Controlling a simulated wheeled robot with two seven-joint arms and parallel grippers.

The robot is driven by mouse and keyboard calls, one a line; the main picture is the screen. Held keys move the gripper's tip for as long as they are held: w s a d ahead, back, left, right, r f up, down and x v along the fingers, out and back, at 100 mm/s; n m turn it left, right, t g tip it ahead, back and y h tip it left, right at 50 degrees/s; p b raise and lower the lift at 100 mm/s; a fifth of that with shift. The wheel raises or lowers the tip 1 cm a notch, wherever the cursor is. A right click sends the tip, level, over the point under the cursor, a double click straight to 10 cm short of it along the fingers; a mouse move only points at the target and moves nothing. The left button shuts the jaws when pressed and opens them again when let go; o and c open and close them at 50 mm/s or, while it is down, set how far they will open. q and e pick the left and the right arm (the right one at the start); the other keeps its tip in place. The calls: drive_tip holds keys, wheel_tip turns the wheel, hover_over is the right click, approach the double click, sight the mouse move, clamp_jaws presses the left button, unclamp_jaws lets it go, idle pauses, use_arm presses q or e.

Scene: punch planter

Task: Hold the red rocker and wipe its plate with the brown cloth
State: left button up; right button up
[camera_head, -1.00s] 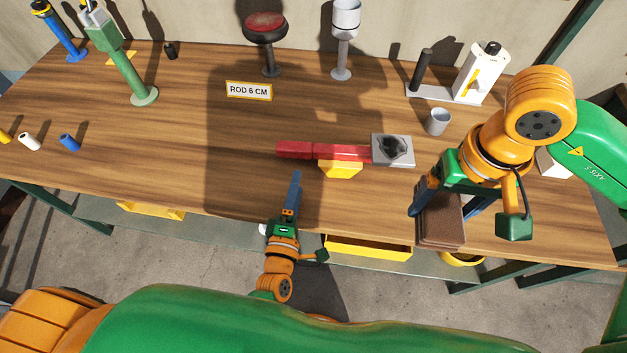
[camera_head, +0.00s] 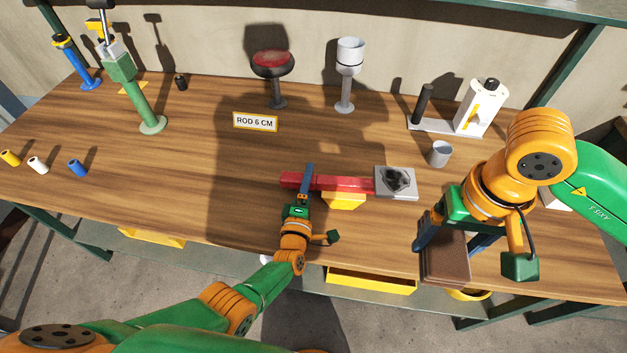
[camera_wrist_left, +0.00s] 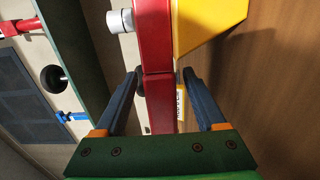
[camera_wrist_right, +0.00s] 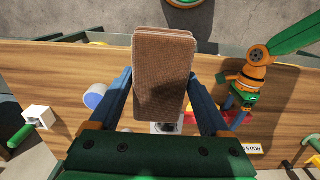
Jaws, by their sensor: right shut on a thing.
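The red rocker (camera_head: 345,184) lies across a yellow base (camera_head: 343,202) on the bench. At its right end is a grey square plate (camera_head: 388,188) with a dark smudge on top. My left gripper (camera_head: 307,172) is at the rocker's left part. In the left wrist view its open fingers (camera_wrist_left: 160,74) stand on either side of the red bar (camera_wrist_left: 158,95), with a gap visible on each side. My right gripper (camera_head: 445,222) is shut on the brown cloth (camera_head: 445,262), a thick folded pad, near the bench's front edge. The cloth also shows in the right wrist view (camera_wrist_right: 162,80).
A grey cup (camera_head: 440,153) stands behind the cloth, near a white device (camera_head: 480,108). A sign (camera_head: 256,121), a red-topped stool shape (camera_head: 273,68) and a green stand (camera_head: 150,105) are further back. Several small cylinders (camera_head: 38,165) lie at left.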

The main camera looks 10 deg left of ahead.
use_arm(q)
clamp_jaws()
idle(1.4)
drive_tip(key=shift+o, duration=0.8)
unclamp_jaws()
clamp_jaws()
idle(0.6)
